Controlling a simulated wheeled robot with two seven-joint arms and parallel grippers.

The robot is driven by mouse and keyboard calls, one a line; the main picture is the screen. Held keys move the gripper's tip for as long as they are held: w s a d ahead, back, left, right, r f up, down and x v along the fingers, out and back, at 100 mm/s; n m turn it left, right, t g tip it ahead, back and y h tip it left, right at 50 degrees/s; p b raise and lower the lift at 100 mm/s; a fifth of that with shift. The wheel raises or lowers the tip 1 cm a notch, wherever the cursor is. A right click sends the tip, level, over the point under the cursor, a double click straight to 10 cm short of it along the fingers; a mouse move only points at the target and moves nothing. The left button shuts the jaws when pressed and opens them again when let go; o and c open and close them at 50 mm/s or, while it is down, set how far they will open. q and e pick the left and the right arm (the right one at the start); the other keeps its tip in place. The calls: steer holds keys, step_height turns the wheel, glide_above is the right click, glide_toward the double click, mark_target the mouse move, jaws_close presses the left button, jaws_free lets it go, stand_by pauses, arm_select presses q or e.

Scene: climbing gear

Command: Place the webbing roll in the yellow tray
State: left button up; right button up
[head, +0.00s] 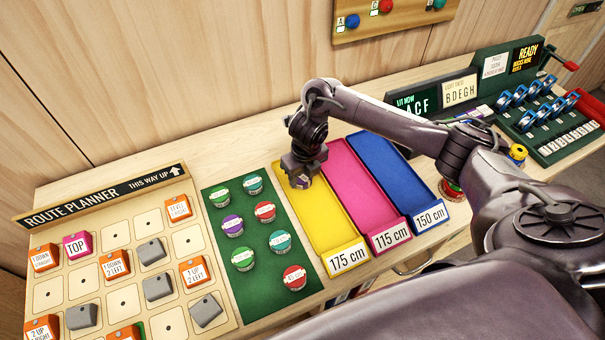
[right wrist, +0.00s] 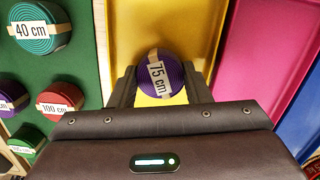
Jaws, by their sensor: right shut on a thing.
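The yellow tray (head: 325,226) is the left one of three long trays and bears a 175 cm label. My right gripper (head: 303,178) is over the far end of this tray, pointing down. It is shut on a purple webbing roll (right wrist: 160,75). In the right wrist view the roll sits between the two fingers (right wrist: 160,88), and its label reads 75 cm, perhaps partly covered. Yellow tray floor (right wrist: 185,30) shows behind it. I cannot tell whether the roll touches the tray floor. My left gripper is not in view.
A pink tray (head: 365,190) and a blue tray (head: 395,180) lie right of the yellow one. Several webbing rolls stand on a green mat (head: 216,262) to the left. A route planner board (head: 90,255) is further left. My right arm spans the trays' far side.

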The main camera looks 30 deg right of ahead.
mark_target(306, 181)
steer(key=o, duration=1)
steer(key=r+p, duration=0.1)
steer(key=r, duration=0.3)
steer(key=s+r+p, duration=0.1)
steer(key=r+p, duration=0.1)
steer(key=r, duration=0.2)
steer(key=r+p, duration=0.1)
steer(key=r, duration=0.3)
steer(key=shift+s+r+p, duration=0.1)
steer(key=shift+s+p, duration=0.1)
steer(key=shift+p, duration=0.15)
